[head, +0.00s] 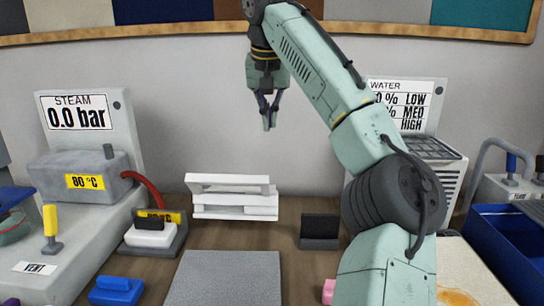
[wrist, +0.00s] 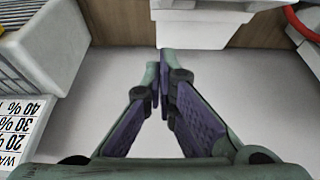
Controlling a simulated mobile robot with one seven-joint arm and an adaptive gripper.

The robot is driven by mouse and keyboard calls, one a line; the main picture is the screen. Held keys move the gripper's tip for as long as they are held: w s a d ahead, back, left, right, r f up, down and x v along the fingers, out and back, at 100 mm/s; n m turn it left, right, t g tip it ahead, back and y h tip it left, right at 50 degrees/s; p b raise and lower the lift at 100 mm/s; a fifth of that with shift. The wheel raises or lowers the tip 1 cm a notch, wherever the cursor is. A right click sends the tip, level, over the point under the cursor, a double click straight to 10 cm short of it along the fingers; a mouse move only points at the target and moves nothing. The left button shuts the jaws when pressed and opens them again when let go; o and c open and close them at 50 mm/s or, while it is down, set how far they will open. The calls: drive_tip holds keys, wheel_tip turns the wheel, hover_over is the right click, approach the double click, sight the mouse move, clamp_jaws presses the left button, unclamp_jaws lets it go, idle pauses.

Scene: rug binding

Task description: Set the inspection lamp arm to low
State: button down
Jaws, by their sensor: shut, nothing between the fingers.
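My gripper (head: 268,124) hangs in the air in front of the grey wall, above the white stacked object on the bench. Its fingers point down and are closed together with nothing between them. In the wrist view the two purple-padded fingers (wrist: 163,58) meet at their tips, with the wall behind. I cannot make out an inspection lamp or its arm in either view.
On the left stand the STEAM unit (head: 122,128), a yellow-handled lever (head: 51,229) and a blue-handled block (head: 115,290). The white stacked object (head: 233,207), a grey mat (head: 225,283) and a black block (head: 319,230) occupy the middle. A blue bin (head: 505,245) is right.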

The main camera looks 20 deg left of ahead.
drive_tip(key=f, duration=0.6)
drive_tip(key=f+p, duration=0.1)
drive_tip(key=f, duration=0.2)
drive_tip(key=shift+w+a, duration=0.1)
drive_tip(key=shift+w, duration=0.3)
drive_tip(key=shift+s+f, duration=0.45)
drive_tip(key=shift+s, duration=0.1)
